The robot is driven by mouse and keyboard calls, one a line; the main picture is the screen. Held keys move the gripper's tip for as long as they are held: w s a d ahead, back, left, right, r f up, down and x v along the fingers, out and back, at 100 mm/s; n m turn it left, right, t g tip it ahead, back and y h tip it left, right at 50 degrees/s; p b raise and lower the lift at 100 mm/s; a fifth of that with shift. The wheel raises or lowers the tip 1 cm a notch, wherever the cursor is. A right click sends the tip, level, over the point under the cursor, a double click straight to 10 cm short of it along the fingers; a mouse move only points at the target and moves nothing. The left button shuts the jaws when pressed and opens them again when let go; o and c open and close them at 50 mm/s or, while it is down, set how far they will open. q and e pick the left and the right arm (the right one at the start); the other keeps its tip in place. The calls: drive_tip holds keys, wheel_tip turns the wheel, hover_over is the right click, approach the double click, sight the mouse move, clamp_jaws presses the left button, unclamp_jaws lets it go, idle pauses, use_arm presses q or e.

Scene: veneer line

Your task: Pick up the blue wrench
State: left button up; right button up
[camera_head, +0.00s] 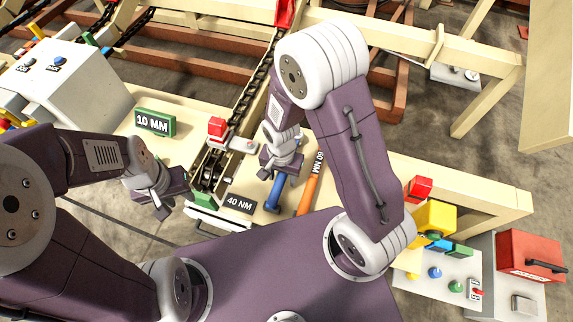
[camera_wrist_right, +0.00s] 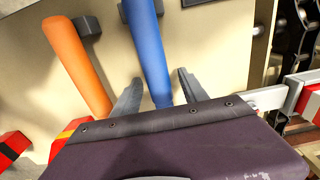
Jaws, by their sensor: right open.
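The blue wrench (camera_head: 276,192) lies on the pale bench, its handle pointing toward me. In the right wrist view its blue handle (camera_wrist_right: 149,50) runs down between the two fingers of my right gripper (camera_wrist_right: 160,92). My right gripper (camera_head: 272,172) is open over the handle, with a finger on each side; I cannot tell whether they touch it. The wrench's far end is hidden in the head view by my right gripper and wrist. My left gripper (camera_head: 160,207) is off to the left, away from the wrench; its opening is unclear.
An orange-handled tool (camera_head: 309,190) lies close to the right of the wrench. A black "40 NM" plate (camera_head: 239,203) sits to its left. A green "10 MM" block (camera_head: 155,123) and a chain conveyor (camera_head: 252,92) are farther left. A yellow block (camera_head: 435,216) is at the right.

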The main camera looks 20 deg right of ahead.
clamp_jaws()
idle(1.3)
